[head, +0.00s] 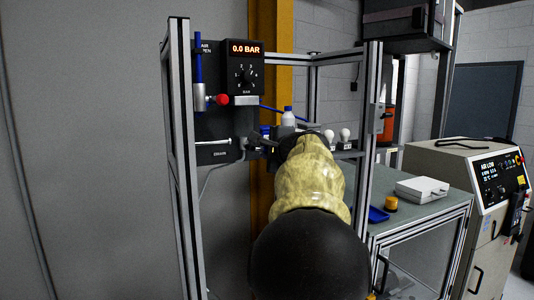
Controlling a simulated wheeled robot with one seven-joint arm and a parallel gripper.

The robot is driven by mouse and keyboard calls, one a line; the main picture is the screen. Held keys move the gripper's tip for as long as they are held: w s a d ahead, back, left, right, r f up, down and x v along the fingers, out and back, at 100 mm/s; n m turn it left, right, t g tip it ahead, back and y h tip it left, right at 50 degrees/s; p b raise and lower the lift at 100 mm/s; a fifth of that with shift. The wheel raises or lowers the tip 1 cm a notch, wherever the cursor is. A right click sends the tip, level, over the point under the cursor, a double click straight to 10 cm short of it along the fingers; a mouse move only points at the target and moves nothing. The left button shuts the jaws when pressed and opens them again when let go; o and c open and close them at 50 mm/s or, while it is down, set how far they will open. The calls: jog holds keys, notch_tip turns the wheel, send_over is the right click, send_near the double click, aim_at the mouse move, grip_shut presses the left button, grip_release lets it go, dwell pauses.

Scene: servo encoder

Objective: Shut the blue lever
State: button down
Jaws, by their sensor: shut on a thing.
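The blue lever (198,60) stands upright on the left of the black panel, above a silver valve body (200,97) with a red knob (222,100) at its right. My gripper (256,143) is lower and to the right, at the panel's lower right, apart from the blue lever. Its dark fingers are shut on a small dark fitting (243,146) near the "DRAIN" label. My arm hides part of the gripper, and the grip itself is small and hard to make out.
A gauge box (241,68) with a dial reads 0.0 BAR above the gripper. Aluminium posts (181,150) frame the panel. A green-topped bench (440,203) and a control cabinet (465,165) are at right.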

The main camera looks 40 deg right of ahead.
jog(key=shift+r+n+h+b, duration=0.15)
jog(key=shift+n+h+b, duration=0.15)
jog(key=shift+n+b, duration=0.3)
jog(key=shift+r+n, duration=0.3)
jog(key=c, duration=1.4)
grip_release()
jog(key=shift+o, duration=0.2)
jog(key=shift+s, duration=0.1)
jog(key=b+v, duration=0.4)
jog(key=v, duration=1.3)
jog(key=shift+s+a, duration=0.1)
